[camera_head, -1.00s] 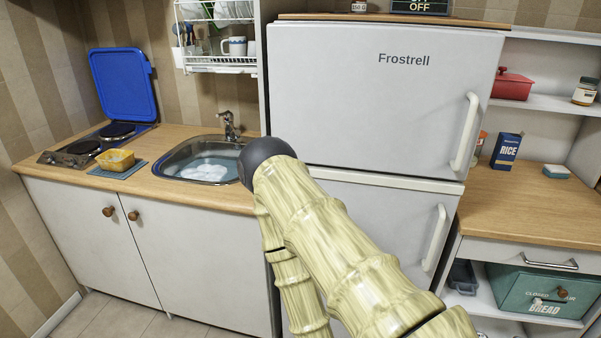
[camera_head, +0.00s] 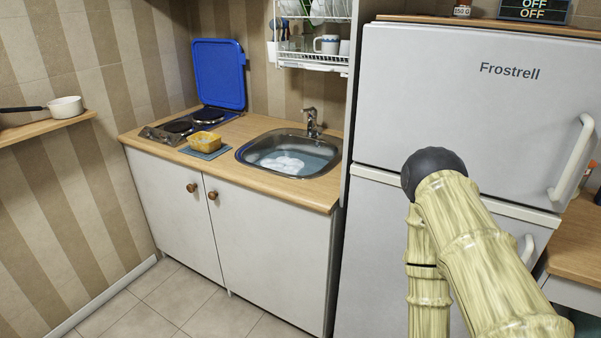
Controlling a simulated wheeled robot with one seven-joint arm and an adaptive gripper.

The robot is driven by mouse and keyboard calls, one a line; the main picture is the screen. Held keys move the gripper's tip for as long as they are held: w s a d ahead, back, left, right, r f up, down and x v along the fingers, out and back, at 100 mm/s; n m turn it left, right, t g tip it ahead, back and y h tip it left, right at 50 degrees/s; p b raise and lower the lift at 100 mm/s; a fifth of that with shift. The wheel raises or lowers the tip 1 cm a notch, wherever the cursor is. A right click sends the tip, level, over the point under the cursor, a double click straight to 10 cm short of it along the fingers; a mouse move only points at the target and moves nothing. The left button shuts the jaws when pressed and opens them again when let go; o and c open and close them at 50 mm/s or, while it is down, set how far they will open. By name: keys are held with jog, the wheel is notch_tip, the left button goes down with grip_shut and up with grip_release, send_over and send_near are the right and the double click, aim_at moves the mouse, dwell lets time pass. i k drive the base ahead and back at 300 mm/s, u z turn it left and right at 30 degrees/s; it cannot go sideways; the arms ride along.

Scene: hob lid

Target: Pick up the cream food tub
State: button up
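I cannot make out a cream food tub for certain in this view. A yellow, open-topped container (camera_head: 207,141) stands on a blue-grey mat (camera_head: 200,154) on the counter, between the hob and the sink. My arm is in front of the fridge at the right, bent at a dark round joint. My gripper is not in view.
The hob (camera_head: 178,127) has its blue lid (camera_head: 220,74) raised. The sink (camera_head: 289,154) holds water with white foam. A dish rack (camera_head: 312,60) hangs above it. A white saucepan (camera_head: 66,107) is on a left shelf (camera_head: 40,128). The fridge (camera_head: 460,110) is right; floor is clear.

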aim_at(203, 141)
jog(key=u, duration=0.45)
jog(key=k, duration=0.55)
jog(key=u, duration=0.65)
jog(key=i, duration=1.4)
jog(key=z, duration=0.3)
